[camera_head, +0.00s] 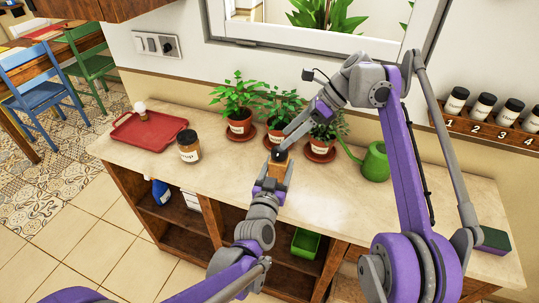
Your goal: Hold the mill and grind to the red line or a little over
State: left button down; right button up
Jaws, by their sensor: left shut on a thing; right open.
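The mill (281,157), brown with a dark top, stands upright on the counter's front part. My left gripper (275,172) is shut on its body from the front. My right gripper (290,133) is open, its fingers close to the mill's top; I cannot tell if they touch it. The fingers partly cover the mill. I cannot make out a red line on it.
A labelled brown jar with a dark lid (189,149) stands to the left, beside a red tray (137,138) holding a white-topped item. Potted plants (239,126) line the back, with a green watering can (374,163) to their right. Numbered jars (483,107) sit on a wall rack.

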aim_at(279, 153)
jog(key=d+f+n+g+y, duration=0.2)
jog(key=d+f+n+y, duration=0.3)
jog(key=y, duration=0.5)
jog(key=s+a+m, duration=0.1)
jog(key=s+a, duration=0.1)
jog(key=a, duration=0.8)
jog(key=shift+s+a, duration=0.15)
jog(key=shift+a, duration=0.2)
jog(key=shift+f, duration=0.1)
grip_shut()
jog(key=shift+t, duration=0.3)
